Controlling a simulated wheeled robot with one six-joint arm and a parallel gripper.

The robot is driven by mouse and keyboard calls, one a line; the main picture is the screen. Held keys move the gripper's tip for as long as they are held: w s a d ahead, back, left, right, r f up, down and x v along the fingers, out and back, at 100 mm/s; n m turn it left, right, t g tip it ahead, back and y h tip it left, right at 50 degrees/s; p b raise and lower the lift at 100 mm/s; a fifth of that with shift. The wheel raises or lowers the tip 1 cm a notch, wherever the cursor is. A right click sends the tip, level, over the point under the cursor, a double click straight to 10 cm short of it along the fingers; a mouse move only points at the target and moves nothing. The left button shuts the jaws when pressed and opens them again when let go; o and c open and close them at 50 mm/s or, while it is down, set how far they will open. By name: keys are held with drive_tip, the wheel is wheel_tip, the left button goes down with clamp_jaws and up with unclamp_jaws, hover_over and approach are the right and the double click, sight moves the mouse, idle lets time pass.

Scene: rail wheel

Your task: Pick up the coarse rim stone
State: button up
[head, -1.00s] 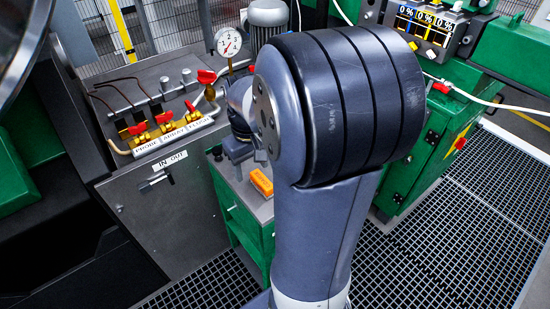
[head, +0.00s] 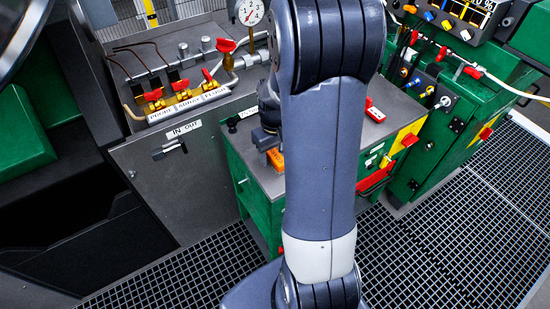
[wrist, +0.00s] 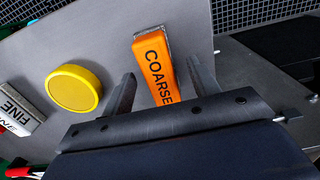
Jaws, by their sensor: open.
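The coarse rim stone (wrist: 154,58) is an orange block lettered COARSE, lying on a grey metal top. In the wrist view it lies between my gripper's two fingers (wrist: 162,78), with a gap on each side. The stone also shows in the head view (head: 276,159), beside my arm and partly hidden. My gripper (head: 267,142) is open and empty, low over the cabinet top. I cannot tell how far the fingertips are above the surface.
A yellow round disc (wrist: 73,90) and a grey stone lettered FINE (wrist: 18,108) lie left of the coarse stone. The green cabinet (head: 262,203) has a grey top (head: 238,140). A valve panel (head: 180,100) with a gauge (head: 249,12) stands at left.

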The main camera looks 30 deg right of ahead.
sight(275, 154)
drive_tip(key=shift+f, duration=0.4)
drive_tip(key=c, duration=1.2)
wheel_tip(275, 154, up, 10)
drive_tip(key=shift+r+p, duration=0.1)
drive_tip(key=shift+p, duration=0.2)
